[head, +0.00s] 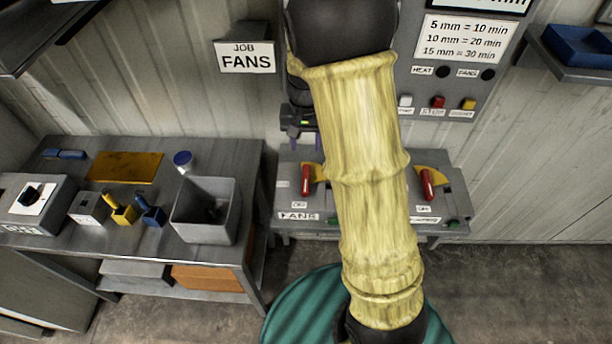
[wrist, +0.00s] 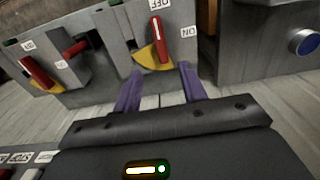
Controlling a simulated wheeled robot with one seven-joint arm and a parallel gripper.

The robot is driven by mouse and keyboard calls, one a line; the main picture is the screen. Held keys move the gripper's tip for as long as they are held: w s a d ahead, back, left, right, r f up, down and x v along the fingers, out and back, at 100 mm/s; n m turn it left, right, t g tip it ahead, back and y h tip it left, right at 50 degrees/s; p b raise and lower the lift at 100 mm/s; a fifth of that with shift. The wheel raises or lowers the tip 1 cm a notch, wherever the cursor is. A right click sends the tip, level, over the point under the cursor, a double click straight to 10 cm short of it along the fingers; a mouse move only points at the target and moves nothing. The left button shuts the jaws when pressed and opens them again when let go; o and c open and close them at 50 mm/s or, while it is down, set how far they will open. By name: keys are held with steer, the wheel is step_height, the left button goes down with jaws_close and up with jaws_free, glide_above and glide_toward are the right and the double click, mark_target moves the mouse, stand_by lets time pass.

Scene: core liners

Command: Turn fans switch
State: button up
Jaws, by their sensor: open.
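The fans switch is a red lever (head: 306,180) with a yellow backing, on the left half of a grey control box (head: 355,222) above a FANS label (head: 298,216). In the wrist view the same lever (wrist: 155,35) points toward the OFF label, with ON to its right. My gripper (head: 305,143) is above the box near this lever, partly hidden by my arm in the head view. In the wrist view its purple fingers (wrist: 160,88) are apart with nothing between them, short of the lever. No contact shows.
A second red lever (head: 427,184) is on the box's right half. A wall panel (head: 440,78) with buttons stands behind. A workbench (head: 245,165) with a grey bin (head: 228,205) is at left. A green round object (head: 295,312) is on the floor in front.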

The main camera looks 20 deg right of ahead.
mark_target(306, 177)
step_height(306, 177, down, 15)
steer(key=shift+r+p, duration=0.2)
steer(key=shift+p, duration=0.25)
jaws_close()
